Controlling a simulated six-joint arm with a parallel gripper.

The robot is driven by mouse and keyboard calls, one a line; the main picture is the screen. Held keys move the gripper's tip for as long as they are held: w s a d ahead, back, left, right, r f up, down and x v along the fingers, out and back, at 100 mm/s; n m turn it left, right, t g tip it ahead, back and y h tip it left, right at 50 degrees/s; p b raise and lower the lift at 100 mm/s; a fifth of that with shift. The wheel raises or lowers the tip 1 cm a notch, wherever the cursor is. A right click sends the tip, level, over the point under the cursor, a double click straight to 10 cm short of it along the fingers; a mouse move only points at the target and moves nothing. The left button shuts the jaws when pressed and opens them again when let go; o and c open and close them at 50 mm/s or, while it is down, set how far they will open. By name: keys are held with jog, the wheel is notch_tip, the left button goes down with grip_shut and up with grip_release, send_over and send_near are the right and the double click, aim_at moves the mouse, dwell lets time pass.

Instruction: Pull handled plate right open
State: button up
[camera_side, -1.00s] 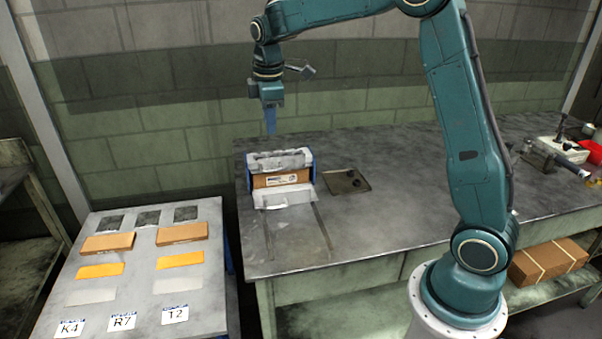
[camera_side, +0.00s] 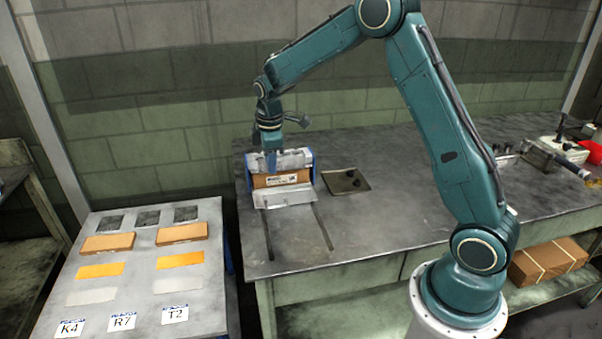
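The former (camera_side: 294,161) stands near the left end of the workbench, with a grey metal top, blue side plates and a brown block (camera_side: 272,181) with a white label in its front. A pale metal plate (camera_side: 289,196) stands in front of the block, above two dark slots in the bench. I cannot tell which part is the right handled plate. My gripper (camera_side: 271,163) points straight down at the left half of the former's top, overlapping it in the picture. Contact is unclear. Its blue fingers are too small to show a gap, and no held thing is visible.
A flat dark plate (camera_side: 358,188) with small black knobs lies right of the former. A lower table (camera_side: 137,262) at left holds orange and grey pieces and labelled cards. A clamp-like tool (camera_side: 560,156) is at the far right.

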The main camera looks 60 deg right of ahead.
jog(key=shift+f, duration=0.6)
jog(key=shift+c, duration=0.4)
grip_shut()
jog(key=shift+s+a, duration=1.65)
jog(key=shift+a, duration=0.05)
grip_release()
jog(key=shift+a, duration=0.1)
jog(key=shift+o, duration=0.4)
